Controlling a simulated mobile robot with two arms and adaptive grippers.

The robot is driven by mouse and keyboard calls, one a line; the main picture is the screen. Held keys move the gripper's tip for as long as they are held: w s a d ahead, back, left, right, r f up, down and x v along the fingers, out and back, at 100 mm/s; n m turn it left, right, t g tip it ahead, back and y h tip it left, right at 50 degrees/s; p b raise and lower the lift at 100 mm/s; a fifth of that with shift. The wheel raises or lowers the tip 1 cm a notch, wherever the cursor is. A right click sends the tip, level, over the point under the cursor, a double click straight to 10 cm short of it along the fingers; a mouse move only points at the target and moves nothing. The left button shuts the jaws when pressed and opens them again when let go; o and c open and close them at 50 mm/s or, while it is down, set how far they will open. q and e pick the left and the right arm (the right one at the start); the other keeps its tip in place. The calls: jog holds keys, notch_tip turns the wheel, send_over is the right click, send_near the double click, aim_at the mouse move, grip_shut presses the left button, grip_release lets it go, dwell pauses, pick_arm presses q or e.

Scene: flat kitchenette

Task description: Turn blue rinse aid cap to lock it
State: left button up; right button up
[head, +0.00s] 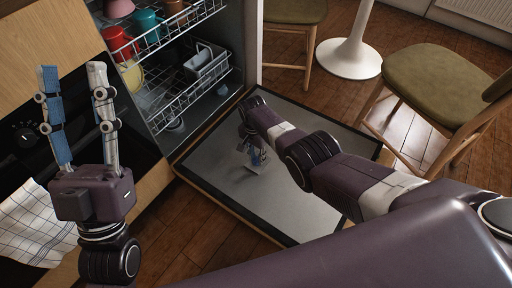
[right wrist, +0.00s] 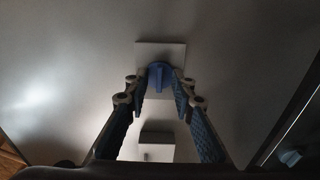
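The blue rinse aid cap (right wrist: 158,76) sits on a pale square plate (right wrist: 160,50) on the inner face of the open dishwasher door (head: 215,190). A raised fin runs across the cap, pointing up and down in the right wrist view. My right gripper (right wrist: 164,82) has its fingertips on either side of the cap, with a gap between them and clear of the fin; whether they touch the rim I cannot tell. In the head view my right gripper (head: 254,158) is low over the door and hides the cap. My left gripper (head: 73,72) is raised, open and empty.
The dishwasher racks (head: 190,85) hold several cups and dishes behind the door. A checked towel (head: 38,222) hangs at the left by the oven. A chair (head: 440,82) and a white table base (head: 348,57) stand beyond the door.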

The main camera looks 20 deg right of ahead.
notch_tip(320, 180, up, 12)
jog(key=shift+a+f, duration=0.15)
jog(key=shift+a, duration=0.1)
dwell(0.4)
dwell(0.4)
